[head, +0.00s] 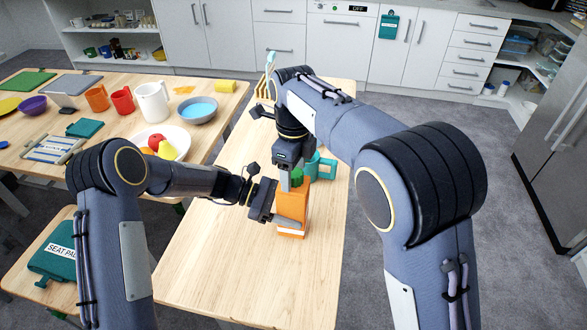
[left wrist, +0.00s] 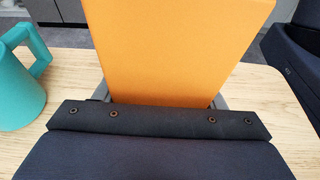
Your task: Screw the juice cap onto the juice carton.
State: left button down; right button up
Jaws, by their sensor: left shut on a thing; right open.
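The orange juice carton (head: 292,233) stands upright on the narrow wooden table in the head view. My left gripper (head: 283,212) is shut on the carton from the left side. In the left wrist view the carton's plain orange face (left wrist: 178,45) fills the space between the fingers. A green juice cap (head: 296,178) shows at the top of the carton, below my right gripper (head: 293,184). My right gripper points down over the carton top and is open around or close beside the cap. Whether its fingers touch the cap, and how the cap sits, is hidden.
A teal mug (head: 322,167) stands just right of and behind the carton; it also shows in the left wrist view (left wrist: 18,75). A wooden rack (head: 265,88) is at the table's far end. The table's front is clear. Another table (head: 110,140) with dishes stands left.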

notch_tip(320, 180, up, 12)
dwell(0.5)
pick_arm(q)
jog(key=shift+c, duration=1.2)
grip_release()
jog(key=shift+a, duration=0.1)
jog(key=b+v, duration=0.1)
jog(key=v, duration=0.6)
jog(key=shift+w+a+r, duration=0.1)
jog(key=shift+a, duration=0.15)
pick_arm(e)
jog(key=shift+f, duration=0.55)
